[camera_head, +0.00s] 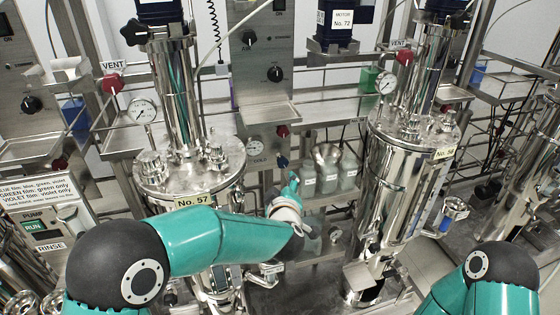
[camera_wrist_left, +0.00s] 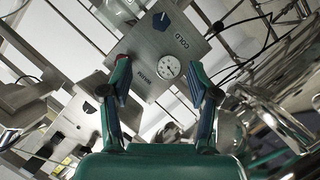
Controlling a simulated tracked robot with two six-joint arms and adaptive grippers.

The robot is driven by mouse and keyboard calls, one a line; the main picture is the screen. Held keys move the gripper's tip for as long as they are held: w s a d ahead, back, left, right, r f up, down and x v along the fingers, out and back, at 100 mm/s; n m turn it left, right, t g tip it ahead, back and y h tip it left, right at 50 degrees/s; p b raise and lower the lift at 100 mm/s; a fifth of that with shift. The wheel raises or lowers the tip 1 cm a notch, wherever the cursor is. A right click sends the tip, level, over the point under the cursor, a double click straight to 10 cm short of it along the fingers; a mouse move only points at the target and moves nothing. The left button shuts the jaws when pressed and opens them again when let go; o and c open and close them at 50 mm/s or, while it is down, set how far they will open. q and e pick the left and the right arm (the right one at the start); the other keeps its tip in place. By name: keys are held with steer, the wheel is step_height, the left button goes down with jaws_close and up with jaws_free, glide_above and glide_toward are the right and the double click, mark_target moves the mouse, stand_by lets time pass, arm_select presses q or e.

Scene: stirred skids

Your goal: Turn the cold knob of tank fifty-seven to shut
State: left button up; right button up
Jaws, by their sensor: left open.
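Tank fifty-seven (camera_head: 190,175) is the steel vessel left of centre, with a yellow "No. 57" label. Behind it to the right is a steel panel with a round gauge, a red knob (camera_head: 282,131) and the blue cold knob (camera_head: 282,162). In the left wrist view the blue knob (camera_wrist_left: 161,21) is at the top, beside the word COLD. Its exact setting is hard to read. My left gripper (camera_head: 291,182) is open and empty, just below the blue knob in the head view. In the wrist view its fingers (camera_wrist_left: 158,85) are spread, framing the gauge (camera_wrist_left: 169,68), short of the knob.
The red knob shows close to the left finger in the wrist view (camera_wrist_left: 117,52). Bottles (camera_head: 328,175) stand on a shelf right of my left gripper. Another tank (camera_head: 400,185) stands to the right. My right arm enters at lower right; its gripper is out of frame.

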mark_target(282, 163)
arm_select(q)
steer(key=p+x, duration=0.1)
steer(key=x, duration=0.7)
steer(key=p+x, duration=0.1)
steer(key=x, duration=0.7)
steer(key=shift+w+a+f, duration=0.1)
steer(key=shift+w+a, duration=0.15)
steer(key=c, duration=1.2)
steer(key=shift+o, duration=0.2)
steer(key=p, duration=0.5)
steer(key=shift+r+m+y, duration=0.25)
steer(key=shift+m+y, duration=0.05)
steer(key=shift+m, duration=0.1)
steer(key=shift+f+p, duration=0.2)
steer(key=shift+p, duration=0.2)
steer(key=o, duration=1.2)
steer(key=shift+c, duration=0.2)
